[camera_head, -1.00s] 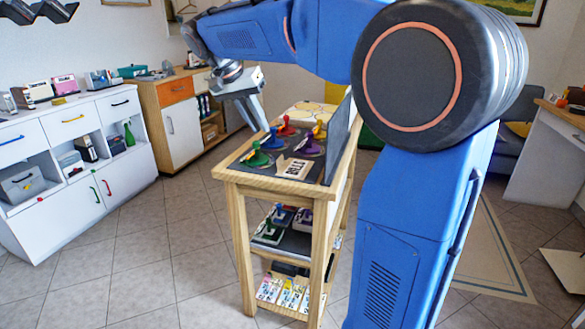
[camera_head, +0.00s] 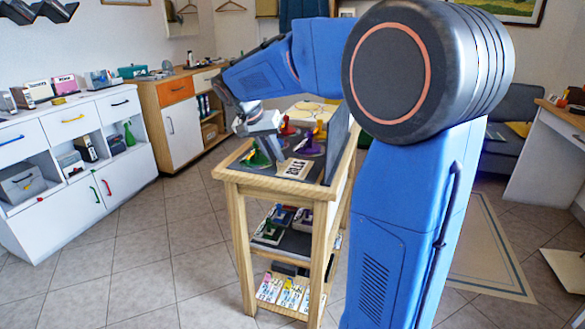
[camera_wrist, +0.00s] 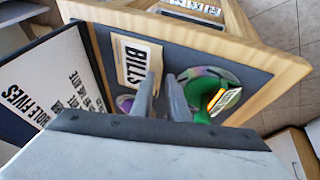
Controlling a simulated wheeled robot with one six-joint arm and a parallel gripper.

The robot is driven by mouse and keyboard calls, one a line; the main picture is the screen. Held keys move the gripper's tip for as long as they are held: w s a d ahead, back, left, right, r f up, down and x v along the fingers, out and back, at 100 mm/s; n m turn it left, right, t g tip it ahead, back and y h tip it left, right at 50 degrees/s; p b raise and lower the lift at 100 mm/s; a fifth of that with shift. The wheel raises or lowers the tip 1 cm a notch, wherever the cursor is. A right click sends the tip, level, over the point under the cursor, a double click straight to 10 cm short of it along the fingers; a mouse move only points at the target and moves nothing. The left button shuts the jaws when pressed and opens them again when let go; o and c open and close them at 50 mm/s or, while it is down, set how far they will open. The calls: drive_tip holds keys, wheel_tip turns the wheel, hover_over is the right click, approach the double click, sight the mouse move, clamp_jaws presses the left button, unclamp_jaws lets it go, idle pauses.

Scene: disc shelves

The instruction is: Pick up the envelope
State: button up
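A cream envelope-like piece marked BILLS (camera_head: 295,169) lies flat on the dark top of the wooden cart, near its front edge. It also shows in the wrist view (camera_wrist: 132,62), beyond and left of my fingertips. My gripper (camera_wrist: 162,84) shows two grey fingers with a narrow gap and nothing seen between them. In the head view my gripper (camera_head: 265,148) is low over the cart top, left of the envelope, by the green piece. The fingers appear apart from the envelope; their exact height is hard to judge.
A green piece on a shiny disc (camera_wrist: 206,101) is close to my right finger. Red (camera_head: 287,126), yellow (camera_head: 320,130) and purple (camera_head: 306,143) pieces stand behind the envelope. A dark upright panel (camera_head: 341,141) borders the cart's right side. A white cabinet (camera_head: 75,150) stands left.

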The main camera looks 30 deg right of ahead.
drive_tip(key=shift+d+f, duration=0.3)
drive_tip(key=shift+f, duration=0.25)
clamp_jaws()
